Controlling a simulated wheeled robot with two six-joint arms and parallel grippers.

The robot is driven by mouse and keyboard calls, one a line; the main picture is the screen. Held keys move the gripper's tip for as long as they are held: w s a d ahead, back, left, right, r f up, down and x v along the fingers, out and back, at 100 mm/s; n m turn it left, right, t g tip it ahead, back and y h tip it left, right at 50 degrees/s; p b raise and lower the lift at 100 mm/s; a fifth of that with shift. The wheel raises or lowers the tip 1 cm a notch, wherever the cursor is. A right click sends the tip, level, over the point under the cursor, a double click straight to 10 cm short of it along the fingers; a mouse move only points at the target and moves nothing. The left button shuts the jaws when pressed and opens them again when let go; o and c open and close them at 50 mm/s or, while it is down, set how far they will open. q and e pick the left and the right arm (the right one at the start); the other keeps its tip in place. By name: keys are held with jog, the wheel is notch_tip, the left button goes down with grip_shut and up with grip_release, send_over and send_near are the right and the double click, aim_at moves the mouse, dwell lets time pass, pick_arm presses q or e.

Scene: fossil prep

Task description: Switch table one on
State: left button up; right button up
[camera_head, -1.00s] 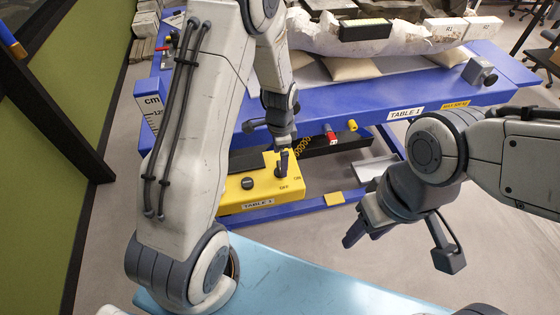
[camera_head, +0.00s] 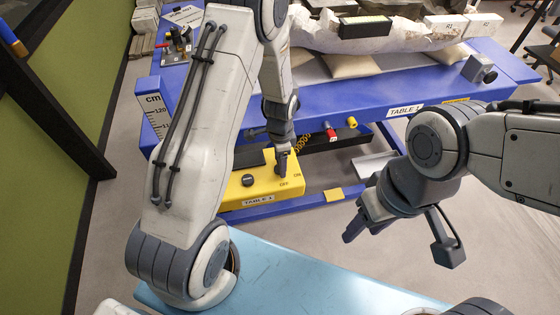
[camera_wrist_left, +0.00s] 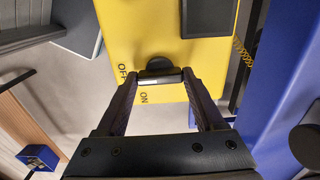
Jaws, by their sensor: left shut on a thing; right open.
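The yellow control box (camera_head: 235,192), labelled TABLE 1, sits low beside the blue table (camera_head: 330,105), also labelled TABLE 1. My left gripper (camera_head: 282,168) reaches down to the box near its OFF and ON marks. In the left wrist view, its fingers (camera_wrist_left: 159,78) are shut on the black switch knob (camera_wrist_left: 158,65), one on each side of its handle. The knob is mostly hidden by the gripper in the head view. I cannot tell for sure which mark the handle points to. My right gripper (camera_head: 400,242) is open and empty, well right of the box.
A height scale marked cm (camera_head: 154,110) stands at the table's left end. Wrapped fossil blocks lie on the table. A light blue surface (camera_head: 290,275) is in front, with grey floor around.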

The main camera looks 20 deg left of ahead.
pick_arm(q)
jog(key=n+b, duration=0.1)
jog(key=n, duration=0.4)
jog(key=shift+n, duration=0.4)
jog(key=n+b, duration=0.1)
jog(key=n, duration=0.5)
dwell(0.6)
jog(key=o, duration=1.4)
notch_tip(320, 180, up, 10)
jog(key=shift+r+b, duration=0.25)
jog(key=shift+b, duration=1)
